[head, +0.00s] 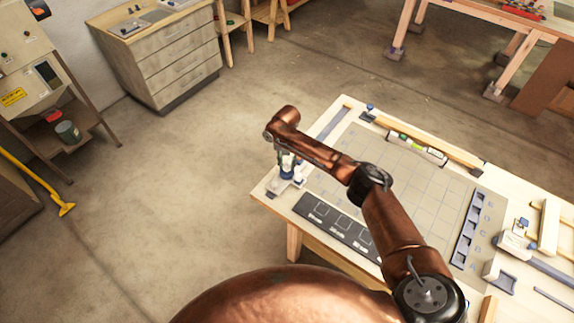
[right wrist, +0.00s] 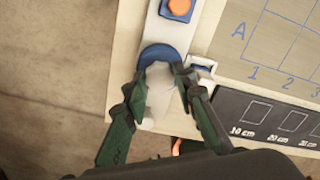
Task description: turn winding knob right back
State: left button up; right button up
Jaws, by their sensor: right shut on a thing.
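The winding knob (right wrist: 157,50) is a blue round knob on a pale fixture at the corner of the workbench (head: 272,208). In the right wrist view its blue rim shows just beyond my fingertips, and a pale part lies between them. My right gripper (right wrist: 163,72) is shut on the knob, with one dark green finger on each side. In the head view my right gripper (head: 287,160) points down over the bench's left corner, and my arm partly hides the bench. The knob's turned angle cannot be told. My left gripper is in neither view.
An orange button (right wrist: 179,7) sits on the fixture beyond the knob. A dark strip (right wrist: 275,118) with marked squares and a gridded board (head: 440,190) lie to the right. A level (head: 415,148) lies at the bench's back. Open floor lies left of the bench.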

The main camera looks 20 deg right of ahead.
aim_at(287, 166)
jog(key=shift+a+n, duration=0.1)
jog(key=shift+n, duration=0.3)
jog(key=o, duration=1.2)
jog(key=shift+c, duration=0.2)
jog(key=shift+r, duration=0.1)
notch_tip(287, 166, up, 12)
